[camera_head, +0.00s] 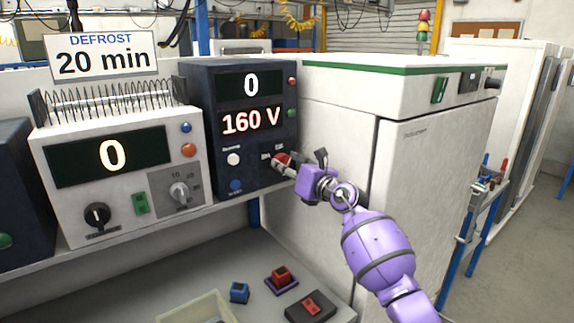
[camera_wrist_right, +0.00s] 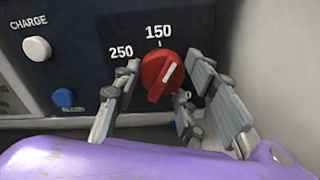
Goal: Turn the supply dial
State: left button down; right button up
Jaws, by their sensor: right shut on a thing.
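The red supply dial (camera_head: 280,159) is on the lower right of the dark blue supply unit (camera_head: 200,120). In the right wrist view, the dial (camera_wrist_right: 158,76) has a white mark tilted slightly right of upright, below the label 150, with 250 to its left. The unit's displays read 0 and 160 V. My right gripper (camera_head: 288,166) is at the dial. In the right wrist view, its fingers (camera_wrist_right: 163,92) stand on both sides of the dial, shut on it. My left gripper is not in view.
A white defrost unit (camera_head: 110,180) stands to the left, under a "DEFROST 20 min" sign (camera_head: 106,55). A large white cabinet (camera_head: 420,160) rises close to the right of the supply unit.

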jog(key=o, duration=1.1)
jog(key=shift+s+a+r, duration=0.1)
jog(key=shift+a, duration=0.05)
jog(key=v, duration=1.2)
